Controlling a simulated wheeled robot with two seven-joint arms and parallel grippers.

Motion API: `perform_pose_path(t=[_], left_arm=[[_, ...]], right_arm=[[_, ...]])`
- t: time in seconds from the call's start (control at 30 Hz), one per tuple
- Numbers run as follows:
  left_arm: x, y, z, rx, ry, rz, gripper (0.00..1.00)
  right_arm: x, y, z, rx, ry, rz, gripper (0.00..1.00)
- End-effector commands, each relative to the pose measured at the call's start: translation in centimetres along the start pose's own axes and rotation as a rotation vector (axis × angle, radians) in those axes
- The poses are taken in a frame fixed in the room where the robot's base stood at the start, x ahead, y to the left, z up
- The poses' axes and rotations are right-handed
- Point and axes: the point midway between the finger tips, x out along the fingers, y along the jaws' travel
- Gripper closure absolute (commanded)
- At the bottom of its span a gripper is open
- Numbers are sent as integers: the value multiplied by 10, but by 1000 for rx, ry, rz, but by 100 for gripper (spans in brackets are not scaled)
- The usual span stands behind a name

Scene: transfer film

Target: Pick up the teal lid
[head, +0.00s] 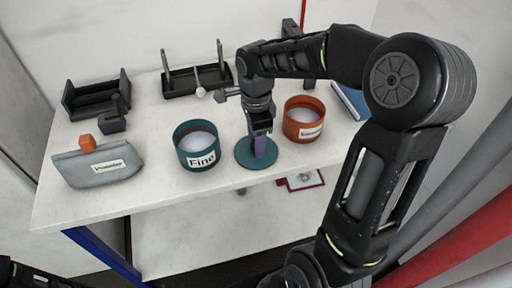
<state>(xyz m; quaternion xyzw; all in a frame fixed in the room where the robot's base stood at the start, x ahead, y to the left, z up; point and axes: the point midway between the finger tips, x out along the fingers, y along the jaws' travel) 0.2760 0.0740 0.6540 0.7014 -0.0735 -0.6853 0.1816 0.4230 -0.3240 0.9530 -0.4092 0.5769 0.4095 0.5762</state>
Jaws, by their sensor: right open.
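The teal lid (246,160) lies flat on the white table, a round disc with a purple upright handle (265,146) on it. My right gripper (262,133) points down over the lid, at the top of the purple handle. The gripper is open, and its fingers partly hide the handle. I cannot tell whether the fingers touch it. My left arm shows only as a dark bit in the bottom left corner, and its gripper is out of view.
A teal container (197,160) labelled "Fine" stands left of the lid. An orange container (304,132) stands to its right. Black holders (96,97) stand behind. The white table (160,205) has a clear front edge.

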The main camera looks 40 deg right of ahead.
Motion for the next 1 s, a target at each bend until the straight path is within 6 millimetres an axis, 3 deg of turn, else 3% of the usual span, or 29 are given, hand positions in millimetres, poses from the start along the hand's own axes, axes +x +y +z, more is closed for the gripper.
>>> perform_pose_path(t=[0.17,0.7,1.0], left_arm=[[-2,0,0,-1,-1,-1,38],[-1,0,0,-1,-1,-1,38],[-1,0,0,-1,-1,-1,38]], right_arm=[[14,0,0,0,-1,1,49],[13,0,0,0,-1,-1,49],[13,0,0,0,-1,-1,71]])
